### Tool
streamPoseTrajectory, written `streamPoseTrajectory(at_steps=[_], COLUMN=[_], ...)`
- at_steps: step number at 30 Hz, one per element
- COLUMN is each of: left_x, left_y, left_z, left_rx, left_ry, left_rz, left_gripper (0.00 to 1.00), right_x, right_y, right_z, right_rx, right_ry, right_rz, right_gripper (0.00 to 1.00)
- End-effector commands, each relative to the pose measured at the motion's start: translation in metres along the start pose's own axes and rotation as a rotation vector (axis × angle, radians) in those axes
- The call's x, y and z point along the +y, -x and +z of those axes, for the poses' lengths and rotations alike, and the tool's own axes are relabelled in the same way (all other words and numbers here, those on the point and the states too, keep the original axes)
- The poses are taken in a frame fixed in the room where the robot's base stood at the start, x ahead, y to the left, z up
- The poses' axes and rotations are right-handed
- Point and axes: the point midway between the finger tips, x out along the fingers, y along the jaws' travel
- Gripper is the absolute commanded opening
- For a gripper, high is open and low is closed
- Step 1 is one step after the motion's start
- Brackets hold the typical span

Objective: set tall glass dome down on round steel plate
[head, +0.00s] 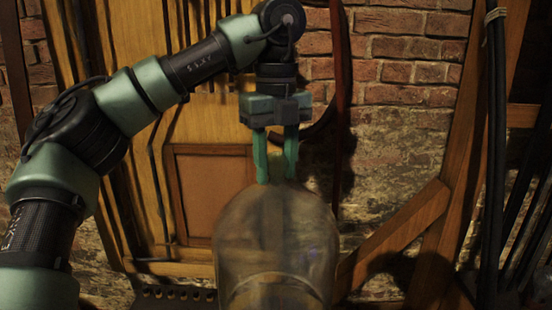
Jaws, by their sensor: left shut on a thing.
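The tall glass dome (276,245) is clear and upright in the lower middle of the head view, with its lower end cut off by the frame. My left gripper (275,178) points straight down from above and its green fingers are shut on the small knob at the top of the dome. The round steel plate cannot be made out. Something tan shows through the lower part of the glass, but I cannot tell what it is. My right gripper is not in view.
A brick wall (408,75) and a wooden door-like panel (212,195) stand behind. Wooden beams (400,235) and dark upright poles (491,160) are at the right. No table surface shows.

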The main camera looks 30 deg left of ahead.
Motion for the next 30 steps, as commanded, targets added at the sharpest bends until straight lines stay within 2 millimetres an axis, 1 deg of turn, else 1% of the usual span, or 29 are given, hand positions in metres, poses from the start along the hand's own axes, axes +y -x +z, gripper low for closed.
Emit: streamPoseTrajectory(at_steps=[1, 3, 18, 24, 30], left_x=[0.000, 0.000, 0.000, 0.000, 0.000], left_y=[-0.004, -0.009, -0.043, -0.050, -0.052], left_z=[-0.001, -0.001, -0.001, -0.001, -0.001], left_rx=[-0.001, -0.001, 0.000, -0.001, -0.001], left_ry=[-0.001, -0.001, -0.002, -0.002, -0.002], left_rz=[-0.008, -0.008, -0.008, -0.008, -0.008], left_gripper=[0.00, 0.00, 0.00, 0.00, 0.00], right_x=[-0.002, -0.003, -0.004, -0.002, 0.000], right_y=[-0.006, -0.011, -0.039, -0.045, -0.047], right_z=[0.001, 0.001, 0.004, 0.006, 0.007], right_rx=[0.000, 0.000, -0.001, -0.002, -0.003], right_ry=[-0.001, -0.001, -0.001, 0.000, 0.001], right_rz=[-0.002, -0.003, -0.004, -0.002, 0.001], right_gripper=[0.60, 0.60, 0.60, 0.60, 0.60])
